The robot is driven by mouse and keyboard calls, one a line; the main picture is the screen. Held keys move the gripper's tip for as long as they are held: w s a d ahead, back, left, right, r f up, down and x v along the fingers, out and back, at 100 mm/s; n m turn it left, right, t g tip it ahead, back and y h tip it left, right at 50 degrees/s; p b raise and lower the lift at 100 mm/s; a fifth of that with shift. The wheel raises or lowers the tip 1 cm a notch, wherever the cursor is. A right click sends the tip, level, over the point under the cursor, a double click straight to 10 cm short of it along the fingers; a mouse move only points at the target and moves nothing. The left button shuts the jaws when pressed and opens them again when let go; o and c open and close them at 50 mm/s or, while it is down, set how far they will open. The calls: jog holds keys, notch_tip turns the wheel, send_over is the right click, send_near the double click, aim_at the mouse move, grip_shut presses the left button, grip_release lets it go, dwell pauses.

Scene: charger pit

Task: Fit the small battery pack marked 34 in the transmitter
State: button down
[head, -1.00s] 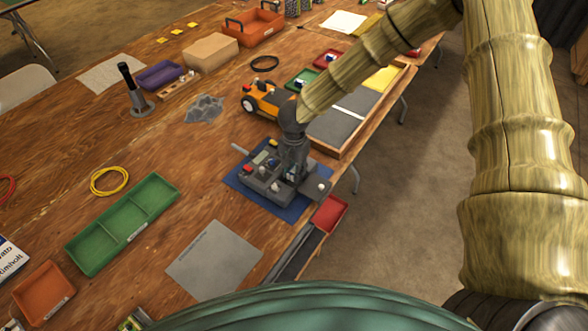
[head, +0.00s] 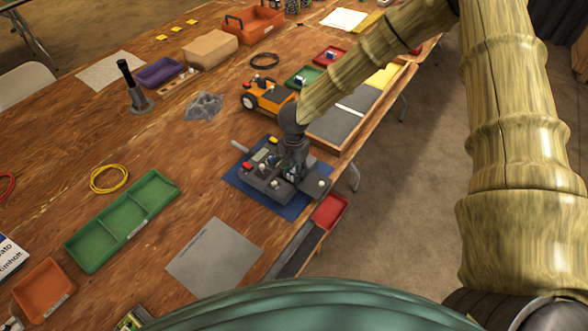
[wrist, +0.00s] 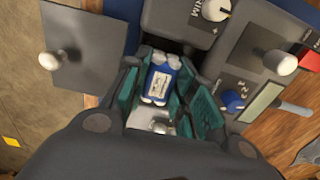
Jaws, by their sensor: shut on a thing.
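The transmitter (head: 257,181) is a dark grey box with knobs, a small display and coloured buttons, lying on a blue mat (head: 237,184). It also fills the upper right of the wrist view (wrist: 247,55). A grey plate with a white knob (wrist: 80,58) sits at its side. My gripper (wrist: 164,93) is over the transmitter, its teal pads shut on a small blue and white battery pack (wrist: 160,82). The pack's label is too small to read. Whether the pack is inside a bay or just above it is hard to tell. The gripper (head: 291,168) hides much of that spot in the head view.
A red tray (head: 329,211) stands near the table edge beside the mat. An orange toy car (head: 268,97) and a green tray (head: 301,77) are behind. A green divided tray (head: 122,222) and a grey sheet (head: 213,258) lie to the left, with bare wood between.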

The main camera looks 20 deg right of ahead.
jog(key=shift+f, duration=0.4)
jog(key=c, duration=1.1)
grip_release()
notch_tip(320, 180, up, 12)
